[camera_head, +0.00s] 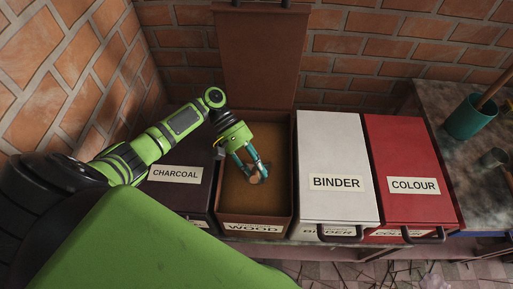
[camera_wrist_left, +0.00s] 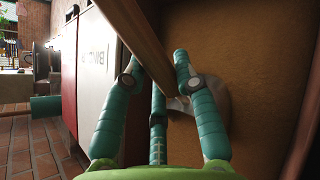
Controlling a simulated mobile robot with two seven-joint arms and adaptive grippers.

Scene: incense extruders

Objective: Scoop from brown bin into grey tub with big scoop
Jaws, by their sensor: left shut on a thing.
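The brown bin (camera_head: 284,212), labelled WOOD, stands open with brown powder inside, and its raised lid (camera_head: 258,60) is behind it. My left gripper (camera_head: 256,172) reaches down into the bin. It is shut on the wooden handle (camera_wrist_left: 148,45) of a scoop, which passes between its teal fingers in the left wrist view. The scoop's grey metal bowl (camera_wrist_left: 216,97) shows partly behind a finger, close to the powder; I cannot tell whether it holds any. In the head view the scoop is mostly hidden by the gripper. My right gripper is not in view.
The charcoal bin (camera_head: 168,195) is shut, left of the brown bin. The white binder bin (camera_head: 337,140) and red colour bin (camera_head: 405,150) are shut, to the right. A teal pot (camera_head: 468,120) with a wooden stick stands on the worktop (camera_head: 430,92). A brick wall rises behind.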

